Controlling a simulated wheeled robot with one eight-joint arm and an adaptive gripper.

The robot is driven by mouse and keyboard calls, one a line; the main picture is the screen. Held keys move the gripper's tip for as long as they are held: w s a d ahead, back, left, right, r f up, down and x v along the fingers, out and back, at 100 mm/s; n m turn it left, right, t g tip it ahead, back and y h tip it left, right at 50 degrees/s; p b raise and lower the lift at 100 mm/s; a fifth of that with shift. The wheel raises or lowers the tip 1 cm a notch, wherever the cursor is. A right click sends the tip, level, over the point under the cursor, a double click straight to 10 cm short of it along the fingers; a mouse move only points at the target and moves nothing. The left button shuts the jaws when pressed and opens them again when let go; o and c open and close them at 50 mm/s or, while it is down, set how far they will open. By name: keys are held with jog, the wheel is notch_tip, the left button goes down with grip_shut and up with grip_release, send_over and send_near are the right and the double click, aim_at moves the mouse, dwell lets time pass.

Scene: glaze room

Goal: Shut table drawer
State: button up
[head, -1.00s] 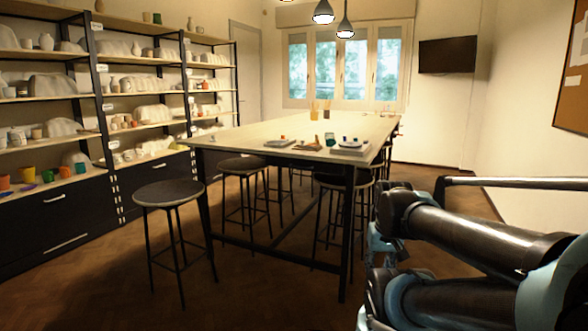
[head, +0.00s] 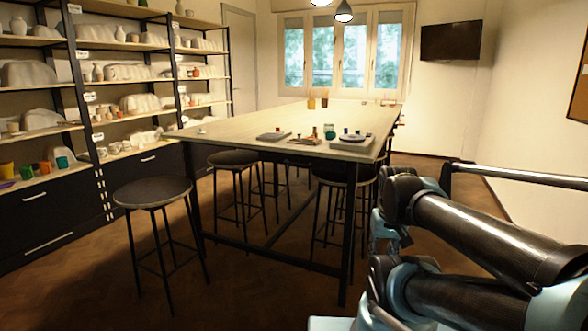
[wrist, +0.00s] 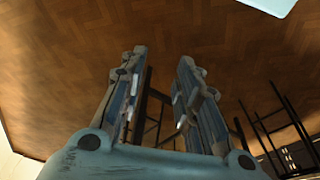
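A long table (head: 225,131) with a pale top and dark metal legs stands in the middle of the room in the head view. No drawer can be made out on the side of the table that faces me. My gripper (wrist: 163,68) shows in the wrist view with its two fingers apart and nothing between them. Wooden floor lies beyond the fingers. In the head view my folded arm fills the lower right and the fingertips cannot be made out.
A dark round stool (head: 152,192) stands left of the table, and several more are under its edge. Shelves (head: 125,108) with pottery and dark drawer fronts (head: 48,213) line the left wall. Small items, including a grey slab (head: 273,136), lie on the tabletop. Floor in front is clear.

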jog(key=w+d+r+n+h, duration=0.1)
jog(key=w+r+n+h, duration=0.1)
jog(key=w+r, duration=0.35)
jog(key=w+d+r+n+h, duration=0.1)
jog(key=w+r+h, duration=0.2)
jog(key=w, duration=0.6)
jog(key=w+a+r+n+t+h, duration=0.15)
jog(key=w+a, duration=0.25)
jog(key=w, duration=0.5)
jog(key=w+a+r+n+t+h, duration=0.1)
jog(key=w+a+r+t+h, duration=0.15)
jog(key=w+a, duration=0.45)
jog(key=w+a+f+n+t+h, duration=0.1)
jog(key=w+a+t+h, duration=0.1)
jog(key=w+a, duration=0.45)
jog(key=w+a+f+n+t+h, duration=0.15)
jog(key=w+a, duration=0.25)
jog(key=a, duration=0.5)
jog(key=s+a+f+t+h, duration=0.1)
jog(key=a+f+t, duration=0.1)
jog(key=a, duration=0.6)
jog(key=s+a+f+t, duration=0.1)
jog(key=a+f+t, duration=0.2)
jog(key=a, duration=0.5)
jog(key=x, duration=1.7)
jog(key=shift+d+r, duration=0.2)
jog(key=shift+r, duration=0.05)
jog(key=shift+w, duration=0.15)
